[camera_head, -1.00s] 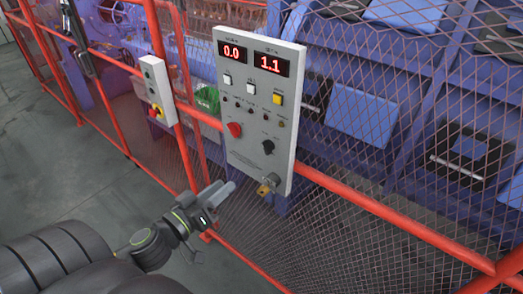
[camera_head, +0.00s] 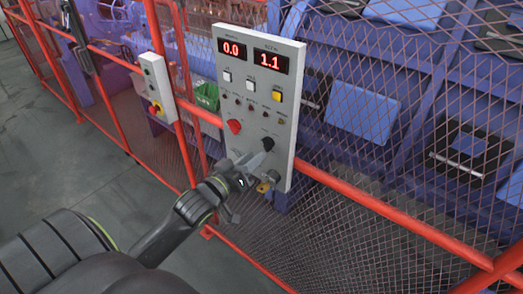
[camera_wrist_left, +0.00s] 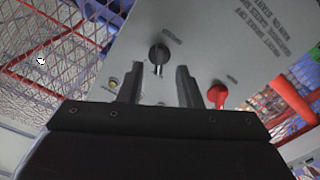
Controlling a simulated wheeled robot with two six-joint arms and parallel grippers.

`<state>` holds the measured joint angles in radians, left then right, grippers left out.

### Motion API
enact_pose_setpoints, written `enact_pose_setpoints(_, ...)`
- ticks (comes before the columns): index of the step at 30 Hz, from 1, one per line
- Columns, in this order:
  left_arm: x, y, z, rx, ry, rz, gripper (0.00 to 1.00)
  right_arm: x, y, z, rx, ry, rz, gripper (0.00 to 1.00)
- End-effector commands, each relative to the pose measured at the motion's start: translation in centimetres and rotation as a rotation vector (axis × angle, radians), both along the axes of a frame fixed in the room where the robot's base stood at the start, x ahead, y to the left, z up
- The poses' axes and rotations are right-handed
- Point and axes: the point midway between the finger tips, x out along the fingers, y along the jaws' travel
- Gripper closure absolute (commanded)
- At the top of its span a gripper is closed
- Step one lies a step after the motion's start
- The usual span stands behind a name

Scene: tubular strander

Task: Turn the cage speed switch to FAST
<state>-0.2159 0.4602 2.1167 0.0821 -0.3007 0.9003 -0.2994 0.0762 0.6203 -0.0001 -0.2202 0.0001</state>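The control panel (camera_head: 262,100) is a pale upright box with two red displays reading 0.0 and 1.1. A black rotary knob (camera_head: 267,144), likely the cage speed switch, sits low on its right side; its label is unreadable. My left gripper (camera_head: 258,160) is just below the knob in the head view. In the left wrist view the gripper (camera_wrist_left: 158,84) is open, its two dark fingers apart with nothing between the tips. There the black knob (camera_wrist_left: 158,55) lies just beyond the gap, not visibly touched. My right gripper is not in view.
A red knob (camera_head: 234,126) is left of the black one, and also shows in the wrist view (camera_wrist_left: 218,95). A key switch (camera_head: 268,180) is at the panel's bottom. A smaller control box (camera_head: 156,88) hangs to the left. Red rails (camera_head: 380,208) and mesh fence the machine.

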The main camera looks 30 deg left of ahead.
Motion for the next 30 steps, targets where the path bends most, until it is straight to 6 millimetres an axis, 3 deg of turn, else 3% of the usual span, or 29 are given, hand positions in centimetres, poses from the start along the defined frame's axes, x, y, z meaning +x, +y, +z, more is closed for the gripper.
enact_pose_setpoints(3, 1.9, -0.2, 0.2, -0.002, -0.001, 0.000, 0.68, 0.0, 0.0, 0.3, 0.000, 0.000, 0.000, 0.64)
enact_pose_setpoints(9, 3.8, -0.3, 0.1, -0.001, 0.001, 0.001, 0.68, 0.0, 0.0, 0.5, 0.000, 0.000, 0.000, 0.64)
enact_pose_setpoints(20, 4.3, -0.4, 0.0, 0.000, 0.001, -0.001, 0.68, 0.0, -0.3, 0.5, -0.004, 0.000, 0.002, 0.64)
enact_pose_setpoints(27, 4.3, -0.4, 0.0, 0.000, 0.001, -0.001, 0.97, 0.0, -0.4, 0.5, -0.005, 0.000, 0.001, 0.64)
enact_pose_setpoints(30, 4.3, -0.4, 0.0, 0.000, 0.001, -0.001, 1.00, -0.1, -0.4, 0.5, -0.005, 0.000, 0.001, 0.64)
